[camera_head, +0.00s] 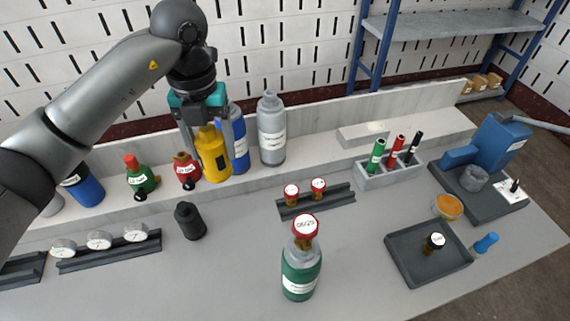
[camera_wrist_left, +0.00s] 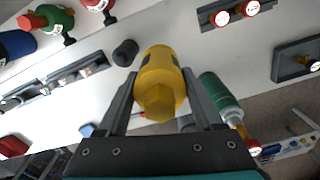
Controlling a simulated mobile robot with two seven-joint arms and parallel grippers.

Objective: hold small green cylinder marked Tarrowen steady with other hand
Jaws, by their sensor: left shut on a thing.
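A small green cylinder (camera_head: 141,180) with a red top, a black knob and a white label stands on the back ledge; I cannot read its label. It also shows in the left wrist view (camera_wrist_left: 56,18). My left gripper (camera_head: 208,143) is to its right, shut on a yellow cylinder (camera_head: 214,158), which fills the space between the fingers in the left wrist view (camera_wrist_left: 160,75). I cannot tell whether the yellow cylinder touches the ledge. A larger green cylinder (camera_head: 300,277) with a grey shoulder and a red-capped vial above it stands at the front. My right gripper is not in view.
A small red cylinder (camera_head: 187,171), blue cylinder (camera_head: 240,145) and grey cylinder (camera_head: 271,133) stand near my left gripper. A black piece (camera_head: 189,221) stands on the table. A rack with red-capped vials (camera_head: 335,203), a dark tray (camera_head: 408,271) and a blue machine (camera_head: 490,148) lie right.

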